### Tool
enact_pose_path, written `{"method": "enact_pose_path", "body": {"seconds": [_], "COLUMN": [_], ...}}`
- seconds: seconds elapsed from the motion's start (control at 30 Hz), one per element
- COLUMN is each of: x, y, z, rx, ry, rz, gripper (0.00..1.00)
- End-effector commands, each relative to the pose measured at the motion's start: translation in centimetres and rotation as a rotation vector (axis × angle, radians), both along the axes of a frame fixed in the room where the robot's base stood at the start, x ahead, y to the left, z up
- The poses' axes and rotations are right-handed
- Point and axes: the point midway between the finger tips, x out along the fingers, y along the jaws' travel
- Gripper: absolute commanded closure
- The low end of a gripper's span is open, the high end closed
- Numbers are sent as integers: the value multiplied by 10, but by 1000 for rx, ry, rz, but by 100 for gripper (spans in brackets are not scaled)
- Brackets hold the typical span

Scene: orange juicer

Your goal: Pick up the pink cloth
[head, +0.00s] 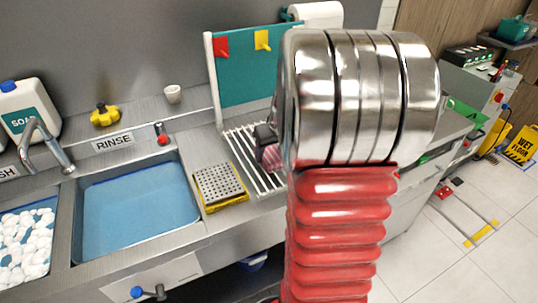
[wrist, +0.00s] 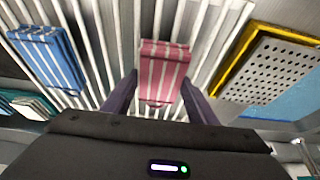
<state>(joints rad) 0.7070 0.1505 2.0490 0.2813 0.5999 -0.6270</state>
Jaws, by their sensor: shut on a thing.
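The pink cloth (wrist: 164,62), folded and striped with pale lines, is at the middle of the wrist view, over the white rack bars. My gripper (wrist: 159,80) is shut on it, with one dark finger against each side. In the head view a small part of the pink cloth (head: 271,157) shows at the rack, below the dark end of my gripper (head: 265,138). My own arm hides the rest. I cannot tell whether the cloth touches the bars.
A white slatted rack (head: 243,150) lies under the gripper. A perforated plate on a yellow base (head: 220,186) stands left of it. In the wrist view a blue striped cloth (wrist: 47,56) lies left. The rinse sink (head: 135,205) is farther left. A teal board (head: 243,72) stands behind.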

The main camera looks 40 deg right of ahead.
Motion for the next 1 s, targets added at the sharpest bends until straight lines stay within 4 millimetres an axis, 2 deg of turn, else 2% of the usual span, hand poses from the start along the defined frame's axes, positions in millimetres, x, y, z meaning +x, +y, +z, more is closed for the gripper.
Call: {"method": "enact_pose_path", "body": {"seconds": [0.17, 0.5, 0.63, 0.8, 1.0], "x": [1, 1, 1, 0, 0], "y": [0, -1, -1, 0, 0], "z": [16, 76, 93, 103, 104], "rx": [-2, -4, -3, -1, -1], "ry": [-3, -4, -2, -2, -1], "rz": [1, 0, 0, 0, 0], "gripper": [70, 70, 70, 70, 70]}}
